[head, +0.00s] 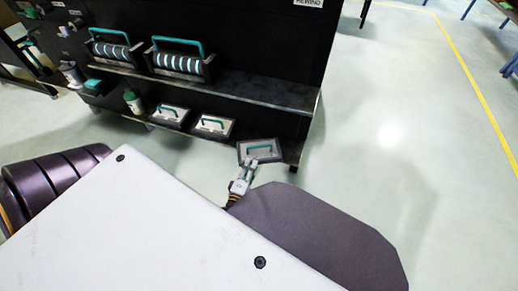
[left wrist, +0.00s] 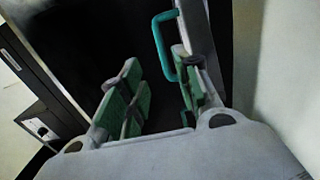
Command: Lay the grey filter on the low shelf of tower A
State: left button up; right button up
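A grey filter (head: 244,151) with a teal handle (head: 259,148) is at the right end of the low shelf (head: 291,153) of the black tower. It looks flat there; whether it rests fully on the shelf I cannot tell. My left gripper (head: 252,165) is at its near edge in the head view. In the left wrist view, the gripper's green-padded fingers (left wrist: 162,98) are spread wide. The teal handle (left wrist: 159,42) shows beyond them, close to the right finger, with no clear grip on it. My right gripper is not in view.
Two teal-handled roll carriers (head: 112,50) (head: 178,63) sit on the upper shelf (head: 265,91). Open floor lies right.

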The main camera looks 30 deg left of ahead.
pick_arm(q)
jog(key=s+d+m+g+h, duration=0.1)
jog(key=d+m+g+h, duration=0.45)
jog(key=d+m, duration=0.55)
jog(key=s+d+m+g+h, duration=0.2)
jog(key=s+d+m+g, duration=0.4)
jog(key=s+m, duration=0.4)
jog(key=shift+d+m, duration=0.6)
jog(key=shift+d, duration=0.1)
jog(key=shift+r+h, duration=0.1)
jog(key=shift+h, duration=0.15)
